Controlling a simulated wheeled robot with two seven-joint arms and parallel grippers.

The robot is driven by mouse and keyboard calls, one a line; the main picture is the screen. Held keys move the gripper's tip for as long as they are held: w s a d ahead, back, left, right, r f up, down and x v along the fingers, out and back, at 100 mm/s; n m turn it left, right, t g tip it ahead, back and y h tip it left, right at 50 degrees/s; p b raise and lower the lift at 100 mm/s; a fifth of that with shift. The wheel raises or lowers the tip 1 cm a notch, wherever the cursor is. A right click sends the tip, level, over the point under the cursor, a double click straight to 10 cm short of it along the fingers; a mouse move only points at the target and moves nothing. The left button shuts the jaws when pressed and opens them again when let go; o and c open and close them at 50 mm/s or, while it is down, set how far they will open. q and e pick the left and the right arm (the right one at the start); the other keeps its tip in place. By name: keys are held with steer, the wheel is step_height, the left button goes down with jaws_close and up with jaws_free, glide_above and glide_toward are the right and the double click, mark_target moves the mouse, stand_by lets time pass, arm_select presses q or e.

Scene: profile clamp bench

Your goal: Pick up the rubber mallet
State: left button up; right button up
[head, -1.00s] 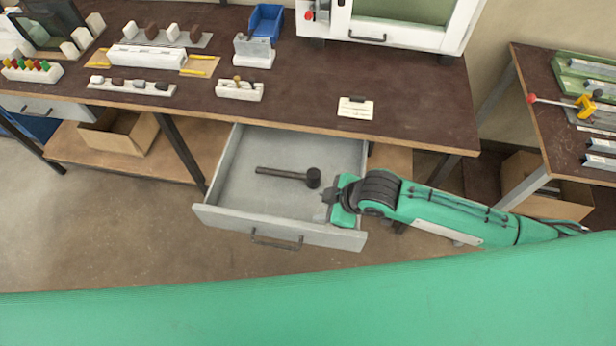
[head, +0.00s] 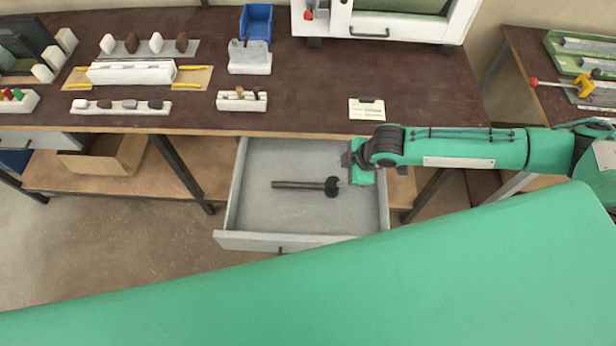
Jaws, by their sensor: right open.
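The rubber mallet (head: 305,185) is dark, with its handle pointing left and its round head at the right. It lies in the open grey drawer (head: 250,215) under the bench. My right gripper (head: 346,168) is over the right part of the drawer, close to the mallet head. It is open, and the mallet is not held; whether the fingers touch the head I cannot tell. My left gripper is not in view.
The dark bench top (head: 310,90) is above and behind the drawer. A white card (head: 367,109) lies near its front edge, close to my right arm. A white holder block (head: 242,101), a blue bin (head: 256,22) and a white cabinet (head: 410,28) stand on the bench.

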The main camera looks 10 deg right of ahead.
mark_target(320, 186)
steer(key=shift+w+a+f, duration=0.35)
steer(key=shift+w+f, duration=0.05)
steer(key=shift+f, duration=0.05)
steer(key=p+x, duration=0.1)
steer(key=x, duration=0.3)
steer(key=shift+s+d+f, duration=0.15)
steer(key=shift+x, duration=1.2)
steer(key=shift+a+f+p, duration=0.25)
steer(key=shift+f+p, duration=0.05)
steer(key=shift+f, duration=0.2)
steer(key=shift+a+f+p, duration=0.25)
steer(key=shift+f+p, duration=0.05)
steer(key=shift+p, duration=0.15)
steer(key=p+x, duration=0.1)
steer(key=x, duration=0.2)
steer(key=shift+a+f, duration=0.1)
steer(key=shift+a, duration=0.05)
steer(key=shift+a+f, duration=0.1)
steer(key=shift+f, duration=0.4)
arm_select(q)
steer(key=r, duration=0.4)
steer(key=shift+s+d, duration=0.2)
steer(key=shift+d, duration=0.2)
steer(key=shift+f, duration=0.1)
arm_select(e)
jaws_close()
